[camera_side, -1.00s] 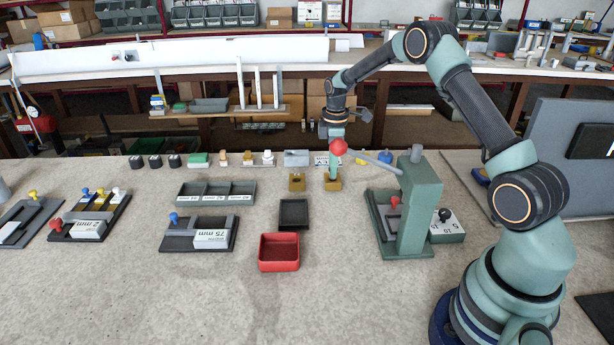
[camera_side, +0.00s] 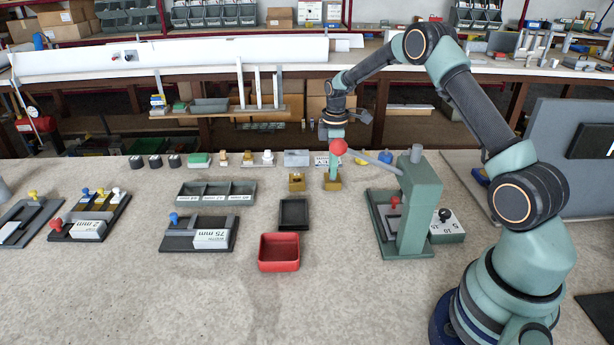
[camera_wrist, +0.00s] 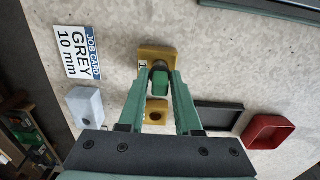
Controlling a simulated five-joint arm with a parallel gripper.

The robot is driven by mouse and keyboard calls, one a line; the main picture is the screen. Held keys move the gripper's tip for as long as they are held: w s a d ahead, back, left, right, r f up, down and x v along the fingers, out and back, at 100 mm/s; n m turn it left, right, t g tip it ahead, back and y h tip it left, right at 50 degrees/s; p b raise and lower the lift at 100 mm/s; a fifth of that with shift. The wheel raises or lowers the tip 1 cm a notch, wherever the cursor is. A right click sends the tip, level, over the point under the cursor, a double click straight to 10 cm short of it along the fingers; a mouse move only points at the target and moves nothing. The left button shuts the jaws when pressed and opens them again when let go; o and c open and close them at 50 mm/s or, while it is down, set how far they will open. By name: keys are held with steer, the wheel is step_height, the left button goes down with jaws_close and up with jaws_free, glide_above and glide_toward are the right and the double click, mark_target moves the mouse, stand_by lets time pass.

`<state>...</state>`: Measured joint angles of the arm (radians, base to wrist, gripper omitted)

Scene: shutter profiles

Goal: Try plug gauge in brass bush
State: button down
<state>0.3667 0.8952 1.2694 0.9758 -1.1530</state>
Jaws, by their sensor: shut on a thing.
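My gripper (camera_side: 333,172) is shut on the plug gauge, whose green body (camera_wrist: 160,82) with a dark round end shows between the fingers (camera_wrist: 158,88) in the wrist view. The gauge is over or at one brass bush block (camera_wrist: 157,54), the right one in the side view (camera_side: 333,185). Fingers and gauge hide that block's bore, so I cannot tell whether the gauge is in it. A second brass block (camera_wrist: 157,111) with an open dark hole stands beside it, left in the side view (camera_side: 296,184).
A grey block (camera_wrist: 86,107) and a job card reading GREY 10 mm (camera_wrist: 78,52) lie nearby. A dark tray (camera_side: 294,214) and a red tray (camera_side: 279,252) stand in front. A green press (camera_side: 419,205) with a red-knobbed lever (camera_side: 372,157) stands close to the right.

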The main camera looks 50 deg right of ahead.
steer(key=shift+r, duration=0.15)
steer(key=shift+r, duration=2.35)
